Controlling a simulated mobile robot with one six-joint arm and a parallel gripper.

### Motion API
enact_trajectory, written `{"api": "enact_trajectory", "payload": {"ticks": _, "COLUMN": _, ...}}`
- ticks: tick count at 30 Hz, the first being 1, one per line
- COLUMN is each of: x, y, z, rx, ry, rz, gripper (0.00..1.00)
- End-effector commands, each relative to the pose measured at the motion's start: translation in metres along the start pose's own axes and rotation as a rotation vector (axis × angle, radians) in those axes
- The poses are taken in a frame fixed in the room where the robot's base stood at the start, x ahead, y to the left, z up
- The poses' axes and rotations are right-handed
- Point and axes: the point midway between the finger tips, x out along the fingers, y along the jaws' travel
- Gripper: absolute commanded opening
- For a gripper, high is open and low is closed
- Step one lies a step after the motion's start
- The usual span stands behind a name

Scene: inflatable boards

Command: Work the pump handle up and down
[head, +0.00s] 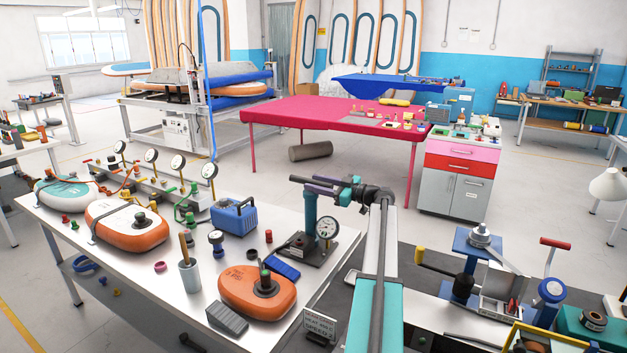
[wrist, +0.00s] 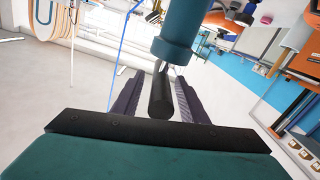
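The pump is a teal upright cylinder (head: 311,212) on a dark base plate (head: 305,248) near the right edge of the white table. A round dial gauge (head: 327,228) stands at its side. Its teal body also shows at the top of the wrist view (wrist: 185,32). The black pump handle (wrist: 161,97) points toward my wrist and lies between my purple fingers. My gripper (head: 318,186) is at the pump's top. In the wrist view my gripper (wrist: 158,85) is open around the handle, with a clear gap on the left and a narrower one on the right.
An orange inflatable board (head: 257,294), a blue box (head: 234,218), a cup with a tool (head: 190,275) and a grey wedge (head: 227,318) share the table (head: 160,300). A bench with a lever press (head: 480,240) stands at right.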

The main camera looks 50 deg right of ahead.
Motion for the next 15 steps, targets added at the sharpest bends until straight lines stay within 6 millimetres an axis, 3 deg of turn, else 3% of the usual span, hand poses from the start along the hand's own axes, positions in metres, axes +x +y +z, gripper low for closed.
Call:
{"api": "enact_trajectory", "payload": {"ticks": 6, "x": 0.017, "y": 0.0, "z": 0.0, "rx": 0.001, "ry": 0.0, "rz": 0.0, "gripper": 0.39}}
{"api": "enact_trajectory", "payload": {"ticks": 15, "x": 0.019, "y": -0.001, "z": 0.001, "rx": 0.001, "ry": 0.0, "rz": 0.0, "gripper": 0.39}}
